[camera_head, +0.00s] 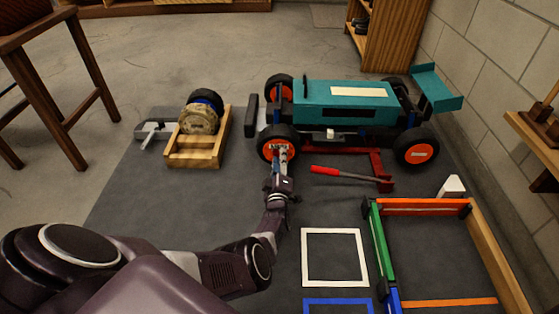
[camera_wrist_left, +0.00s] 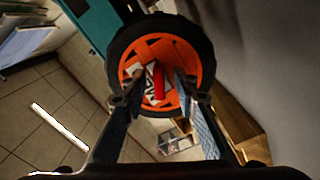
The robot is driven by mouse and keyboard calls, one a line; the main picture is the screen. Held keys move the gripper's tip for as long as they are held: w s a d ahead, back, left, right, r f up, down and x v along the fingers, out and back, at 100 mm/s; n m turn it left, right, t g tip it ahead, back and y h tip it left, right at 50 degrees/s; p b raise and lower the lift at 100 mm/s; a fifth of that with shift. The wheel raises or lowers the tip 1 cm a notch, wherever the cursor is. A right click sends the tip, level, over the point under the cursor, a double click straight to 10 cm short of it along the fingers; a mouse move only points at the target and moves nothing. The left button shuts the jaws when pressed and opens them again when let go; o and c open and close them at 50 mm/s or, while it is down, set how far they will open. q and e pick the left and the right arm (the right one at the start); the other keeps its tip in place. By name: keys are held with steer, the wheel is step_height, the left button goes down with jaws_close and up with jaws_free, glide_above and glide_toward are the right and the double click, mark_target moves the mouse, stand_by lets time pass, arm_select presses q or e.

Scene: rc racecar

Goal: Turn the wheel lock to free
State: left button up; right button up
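The teal racecar (camera_head: 345,105) stands on the dark mat with black tyres and orange rims. Its front wheel near me (camera_head: 268,147) faces my left gripper (camera_head: 280,152). In the left wrist view the same wheel (camera_wrist_left: 150,42) fills the upper middle. The wheel lock, a small red bar (camera_wrist_left: 158,80) with a white-and-dark plate behind it, sits at the hub. My left gripper's fingers (camera_wrist_left: 158,88) are spread on either side of the red bar, with visible gaps; I cannot tell how close the tips are to the rim. My right gripper is not in view.
A red-handled jack (camera_head: 345,174) lies under and beside the car. A wooden cradle holding a wheel (camera_head: 195,160) stands to the left. Right of my arm are a white square outline (camera_head: 305,255) and coloured rails (camera_head: 379,240). A stool (camera_head: 50,60) stands at far left.

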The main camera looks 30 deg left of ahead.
arm_select(q)
jaws_close()
steer(key=shift+n, duration=0.4)
steer(key=shift+n+b, duration=0.35)
steer(key=shift+n, duration=2.15)
jaws_free()
steer(key=shift+r, duration=0.1)
